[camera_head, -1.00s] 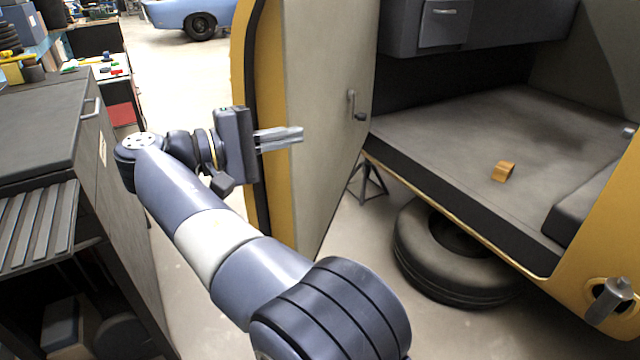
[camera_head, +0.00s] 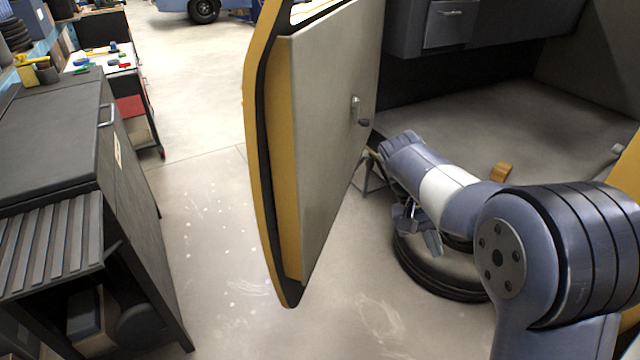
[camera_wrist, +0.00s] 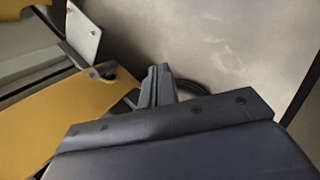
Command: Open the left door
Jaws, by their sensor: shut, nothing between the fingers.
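The left door (camera_head: 320,120) is the yellow-edged vehicle door in the middle of the head view. It stands swung out from the body, with its grey inner panel and crank handle (camera_head: 357,111) facing right. My gripper (camera_wrist: 158,85) is shut and empty in the wrist view. In the head view my arm reaches to the right of the door, on its inner side, low by the doorway.
A tire (camera_head: 440,275) lies on the floor below the doorway, partly behind my arm. A jack stand (camera_head: 369,175) is beside it. An orange block (camera_head: 501,172) sits on the vehicle floor. A dark cabinet (camera_head: 50,130) stands at left, with clear floor between it and the door.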

